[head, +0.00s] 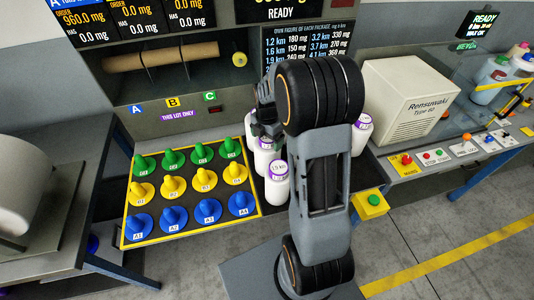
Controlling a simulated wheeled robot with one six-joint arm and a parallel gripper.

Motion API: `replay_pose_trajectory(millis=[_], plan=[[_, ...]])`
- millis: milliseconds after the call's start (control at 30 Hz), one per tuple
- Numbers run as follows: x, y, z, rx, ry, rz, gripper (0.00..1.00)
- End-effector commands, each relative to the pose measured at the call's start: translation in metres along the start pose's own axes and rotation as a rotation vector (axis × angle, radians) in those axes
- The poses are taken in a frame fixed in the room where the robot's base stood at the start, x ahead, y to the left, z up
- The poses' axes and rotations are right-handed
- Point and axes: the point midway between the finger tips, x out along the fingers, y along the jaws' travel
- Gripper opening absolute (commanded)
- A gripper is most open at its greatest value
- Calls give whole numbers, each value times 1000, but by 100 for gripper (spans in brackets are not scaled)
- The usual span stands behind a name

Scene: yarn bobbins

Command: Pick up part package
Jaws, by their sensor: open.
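Several white cylindrical packages with purple-edged round labels stand on the dark surface at the middle. The nearest package (277,190) stands upright left of my arm, and its label seems to read 1.5 with a unit too small to be sure of. Another package (264,158) stands just behind it. One more package (361,136) shows to the right of my arm. My gripper (262,128) is open, over the back packages at the left. My arm hides part of the group, and I cannot tell whether the fingers touch a package.
A yellow-edged tray (192,232) with green, yellow and blue labelled cones lies to the left. A beige Rensuwaki box (412,101) and a button panel (441,155) are at the right. A yellow box with a green button (371,204) sits close to my arm. Screens hang behind.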

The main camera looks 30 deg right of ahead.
Motion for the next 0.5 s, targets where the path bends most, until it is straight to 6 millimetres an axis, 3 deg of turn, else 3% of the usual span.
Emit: replay_pose_trajectory(millis=[233, 500], plan=[[1, 0, 0, 0, 0, 0, 94], [1, 0, 0, 0, 0, 0, 68]])
